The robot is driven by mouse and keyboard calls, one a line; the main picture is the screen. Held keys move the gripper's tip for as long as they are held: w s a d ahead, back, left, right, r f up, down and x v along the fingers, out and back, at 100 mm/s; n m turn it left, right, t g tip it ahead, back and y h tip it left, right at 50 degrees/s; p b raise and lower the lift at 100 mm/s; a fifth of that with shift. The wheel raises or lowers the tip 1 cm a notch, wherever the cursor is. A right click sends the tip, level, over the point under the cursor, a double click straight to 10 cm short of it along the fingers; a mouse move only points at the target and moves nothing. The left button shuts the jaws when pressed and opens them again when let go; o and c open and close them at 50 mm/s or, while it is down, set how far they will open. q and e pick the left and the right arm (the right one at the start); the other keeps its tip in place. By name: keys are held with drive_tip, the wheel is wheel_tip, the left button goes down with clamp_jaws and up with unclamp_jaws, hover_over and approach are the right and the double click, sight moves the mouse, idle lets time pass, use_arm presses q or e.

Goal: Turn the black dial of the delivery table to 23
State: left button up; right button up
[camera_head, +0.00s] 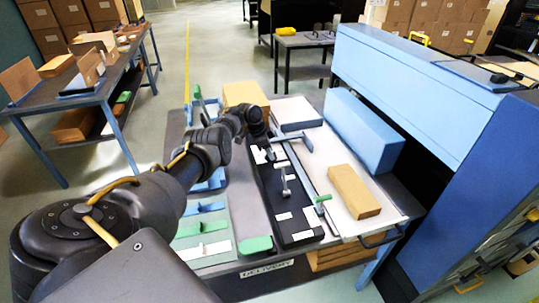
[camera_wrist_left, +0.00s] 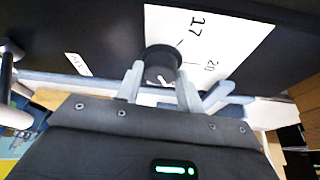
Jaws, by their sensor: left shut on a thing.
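The black dial (camera_wrist_left: 160,59) shows in the left wrist view, on a white scale plate (camera_wrist_left: 225,45) with the printed numbers 17 and 20 and tick marks. My left gripper (camera_wrist_left: 161,80) has its two grey fingers on either side of the dial and is shut on it. A small white mark shows on the dial between the fingers. The number 23 cannot be read. In the head view my left gripper (camera_head: 266,154) is at the far end of the black panel (camera_head: 262,185) on the delivery table (camera_head: 230,287), and it hides the dial. My right gripper is not in view.
A cardboard box (camera_head: 353,191) and a long blue box (camera_head: 362,130) lie to the right. Blue and green handled pieces lie left of the panel.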

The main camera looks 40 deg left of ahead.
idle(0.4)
use_arm(q)
drive_tip(key=o, duration=1)
drive_tip(key=p+v, duration=1)
drive_tip(key=p, duration=0.2)
drive_tip(key=shift+s+a+r, duration=0.15)
drive_tip(key=shift+s+r, duration=0.05)
drive_tip(key=shift+r, duration=0.1)
